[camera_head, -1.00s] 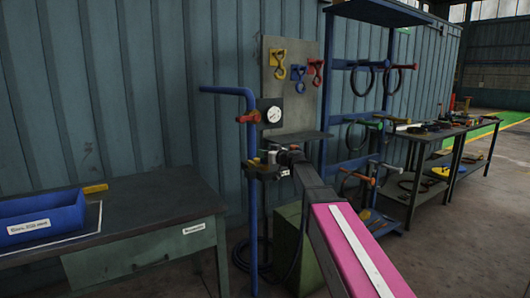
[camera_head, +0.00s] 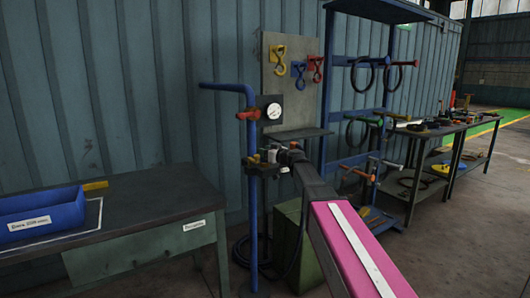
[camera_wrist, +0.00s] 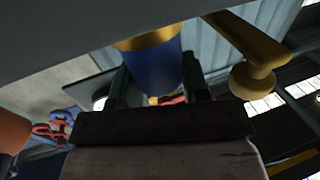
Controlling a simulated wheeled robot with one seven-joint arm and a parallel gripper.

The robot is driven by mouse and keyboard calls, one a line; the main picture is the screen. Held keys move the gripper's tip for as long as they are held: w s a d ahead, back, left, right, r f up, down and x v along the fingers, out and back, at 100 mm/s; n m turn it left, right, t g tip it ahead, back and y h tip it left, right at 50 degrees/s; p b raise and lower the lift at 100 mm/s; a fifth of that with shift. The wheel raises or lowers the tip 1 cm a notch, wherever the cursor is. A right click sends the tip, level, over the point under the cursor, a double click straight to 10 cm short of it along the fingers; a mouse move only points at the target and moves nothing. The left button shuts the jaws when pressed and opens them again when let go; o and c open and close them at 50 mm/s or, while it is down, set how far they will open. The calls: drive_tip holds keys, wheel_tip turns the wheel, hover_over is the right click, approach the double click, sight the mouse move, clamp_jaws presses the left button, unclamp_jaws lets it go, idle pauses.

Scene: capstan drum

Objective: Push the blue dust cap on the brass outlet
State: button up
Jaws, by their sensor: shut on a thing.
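My gripper (camera_wrist: 157,90) is shut on the blue dust cap (camera_wrist: 152,68), which sits between its two dark fingers in the wrist view. The brass outlet (camera_wrist: 148,40) shows as a brass band at the cap's far end. The cap and the brass meet in this view; how far the cap is over the outlet cannot be told. In the head view my gripper (camera_head: 273,154) is at the fittings beside the blue standpipe (camera_head: 252,215). The cap is too small and covered to make out there.
A brass lever with a round knob (camera_wrist: 252,80) is close to the right of the cap. A pressure gauge (camera_head: 273,111) and an orange-red valve handle (camera_head: 248,115) are above my gripper. A bench (camera_head: 150,215) with a blue bin (camera_head: 42,215) stands left.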

drive_tip(key=o, duration=1.1)
drive_tip(key=shift+c, duration=0.2)
drive_tip(key=v, duration=1.1)
drive_tip(key=s+d+f+m+g+h, duration=0.2)
drive_tip(key=s+f, duration=0.2)
drive_tip(key=f, duration=0.5)
drive_tip(key=s+d+f+m+g+h, duration=0.1)
drive_tip(key=s+f+g+h, duration=0.15)
drive_tip(key=s+f, duration=0.45)
drive_tip(key=s+d+f+m+g+h, duration=0.2)
drive_tip(key=f+g, duration=0.1)
drive_tip(key=f, duration=0.8)
drive_tip(key=s+d+f+m+g+h, duration=0.4)
drive_tip(key=s+d+f+h, duration=0.3)
drive_tip(key=s+d+f, duration=0.3)
drive_tip(key=s+f, duration=0.2)
drive_tip(key=s, duration=0.1)
drive_tip(key=shift+s+f+m, duration=0.35)
drive_tip(key=shift+m, duration=0.05)
